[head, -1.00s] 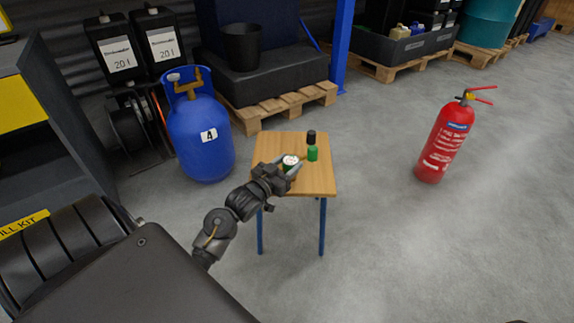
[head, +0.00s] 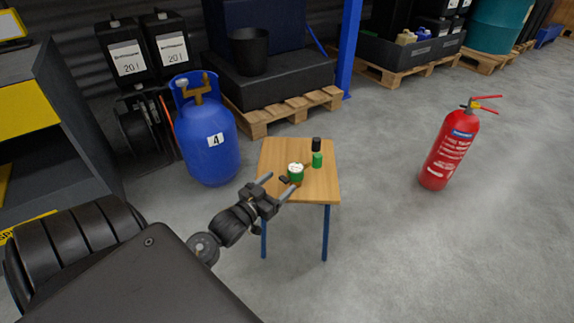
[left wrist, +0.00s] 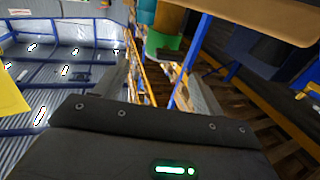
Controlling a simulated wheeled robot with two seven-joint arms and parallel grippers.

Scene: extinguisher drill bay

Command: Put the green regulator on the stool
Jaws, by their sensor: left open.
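The green regulator (head: 296,174), with a round white gauge face on top, sits on the wooden top of the stool (head: 316,192) near its middle. A small dark piece shows at its left side. My left gripper (head: 280,184) is open and empty at the stool's left front edge, its fingers apart from the regulator and pointing toward it. In the left wrist view a green shape (left wrist: 161,45) shows between the fingers; I cannot tell for sure that it is the regulator. My right gripper is in no view.
A green item with a black top (head: 317,158) stands on the stool just behind and right of the regulator. A blue gas cylinder (head: 208,148) stands left of the stool. A red extinguisher (head: 450,150) stands on the right, with clear floor between.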

